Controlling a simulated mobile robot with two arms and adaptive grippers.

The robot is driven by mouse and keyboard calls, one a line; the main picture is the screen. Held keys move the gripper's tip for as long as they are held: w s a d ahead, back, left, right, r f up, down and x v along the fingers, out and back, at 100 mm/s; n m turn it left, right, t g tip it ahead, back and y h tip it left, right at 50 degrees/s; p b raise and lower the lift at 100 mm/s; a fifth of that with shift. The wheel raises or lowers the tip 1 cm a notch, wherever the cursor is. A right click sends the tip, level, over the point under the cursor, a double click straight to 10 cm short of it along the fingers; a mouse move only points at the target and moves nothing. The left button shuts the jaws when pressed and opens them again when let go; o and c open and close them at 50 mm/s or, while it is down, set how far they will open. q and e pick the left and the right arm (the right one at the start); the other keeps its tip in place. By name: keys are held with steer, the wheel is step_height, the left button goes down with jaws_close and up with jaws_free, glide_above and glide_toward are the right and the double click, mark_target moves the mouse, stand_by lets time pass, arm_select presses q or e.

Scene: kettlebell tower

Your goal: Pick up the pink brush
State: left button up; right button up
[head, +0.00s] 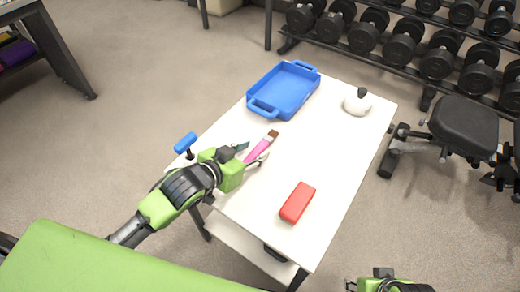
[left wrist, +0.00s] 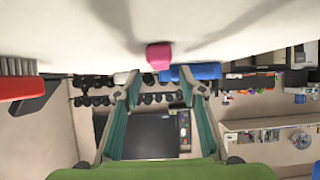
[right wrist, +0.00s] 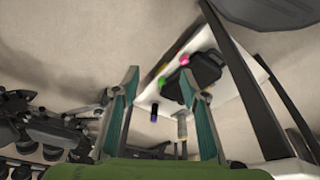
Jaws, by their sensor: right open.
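The pink brush (head: 257,151) lies on the white table, its brown bristles (head: 272,134) pointing to the back right. My left gripper (head: 252,155) is at the handle's near end, with its fingers apart on either side in the head view. In the left wrist view the pink handle end (left wrist: 159,56) shows beyond and between the open fingertips (left wrist: 160,78). Contact is not visible. My right gripper (head: 375,284) is at the bottom edge of the head view, away from the table. The right wrist view shows its fingers (right wrist: 160,78) open and empty.
On the white table (head: 325,135) stand a blue tray (head: 266,107), a white rounded object with a black top (head: 357,101) and a red block-like object (head: 297,202). A blue-handled item (head: 185,143) is at the left edge. A bench (head: 465,125) and dumbbell rack stand beyond.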

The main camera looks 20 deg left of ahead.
mark_target(261, 146)
arm_select(q)
steer(key=shift+b+x, duration=0.4)
steer(key=shift+x, duration=1.3)
steer(key=shift+a+r, duration=0.1)
jaws_close()
arm_select(e)
steer(key=v, duration=0.2)
steer(key=shift+s+d+r, duration=0.1)
steer(key=shift+s+r, duration=0.05)
steer(key=shift+r, duration=0.15)
arm_select(q)
steer(key=shift+r, duration=0.1)
steer(key=shift+r, duration=0.5)
step_height(261, 146, up, 2)
steer(key=shift+r+p, duration=0.15)
steer(key=shift+p, duration=0.55)
steer(key=s+d+r+p, duration=0.4)
steer(key=s+d+r, duration=0.2)
steer(key=d+r, duration=0.3)
steer(key=d, duration=0.3)
steer(key=shift+d+r, duration=0.25)
steer(key=shift+d, duration=0.05)
arm_select(e)
step_height(261, 146, down, 19)
steer(key=g, duration=0.1)
steer(key=shift+s+r, duration=0.25)
steer(key=shift+s, duration=0.2)
